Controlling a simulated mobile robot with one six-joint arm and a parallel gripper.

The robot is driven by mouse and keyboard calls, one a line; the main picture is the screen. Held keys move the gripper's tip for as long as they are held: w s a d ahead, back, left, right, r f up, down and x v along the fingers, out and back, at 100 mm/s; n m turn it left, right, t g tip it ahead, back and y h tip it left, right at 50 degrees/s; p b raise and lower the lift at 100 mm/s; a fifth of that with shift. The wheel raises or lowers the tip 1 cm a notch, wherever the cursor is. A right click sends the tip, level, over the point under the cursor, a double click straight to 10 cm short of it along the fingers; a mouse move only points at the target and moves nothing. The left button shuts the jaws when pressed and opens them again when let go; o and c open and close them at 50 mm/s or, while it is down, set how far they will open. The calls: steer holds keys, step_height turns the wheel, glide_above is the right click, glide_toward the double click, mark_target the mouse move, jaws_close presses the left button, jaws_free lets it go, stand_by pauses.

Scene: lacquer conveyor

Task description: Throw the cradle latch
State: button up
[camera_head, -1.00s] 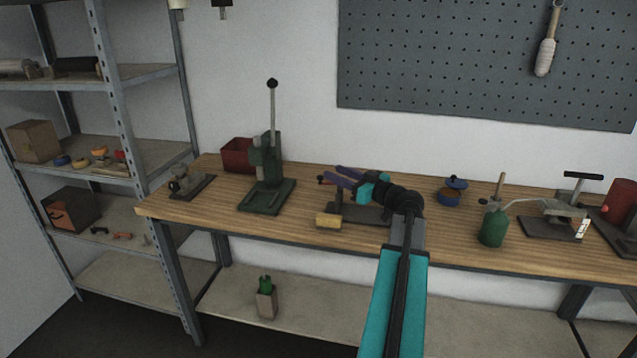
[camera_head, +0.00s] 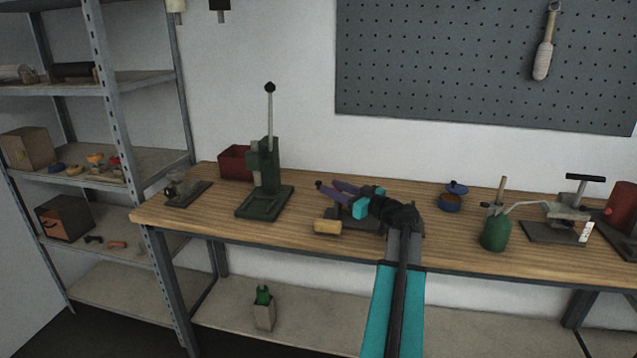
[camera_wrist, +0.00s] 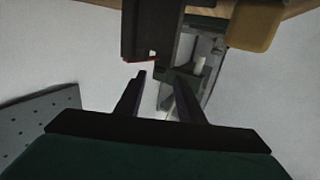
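A low dark fixture (camera_head: 362,224) sits on the bench, largely hidden behind my gripper and arm. I take it for the cradle, but cannot make out its latch clearly. A tan block (camera_head: 327,227) is at its front left, and shows at the upper right of the wrist view (camera_wrist: 256,24). A small dark knob (camera_head: 318,184) shows just left of my fingertips. My gripper (camera_head: 329,188) is above the fixture, pointing left. In the wrist view my fingers (camera_wrist: 161,78) are apart with nothing between them. A dark block with a red edge (camera_wrist: 150,32) lies just beyond the fingertips.
A green lever press (camera_head: 266,205) and a red bin (camera_head: 235,162) stand to the left. A small clamp device (camera_head: 187,190) is at the bench's left end. A blue pot (camera_head: 450,200), a green can (camera_head: 495,234) and another fixture (camera_head: 555,232) stand to the right.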

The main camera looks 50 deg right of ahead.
mark_target(321, 183)
steer(key=shift+w+a+p, duration=0.1)
steer(key=shift+w+p, duration=0.6)
steer(key=shift+w, duration=2.8)
jaws_close()
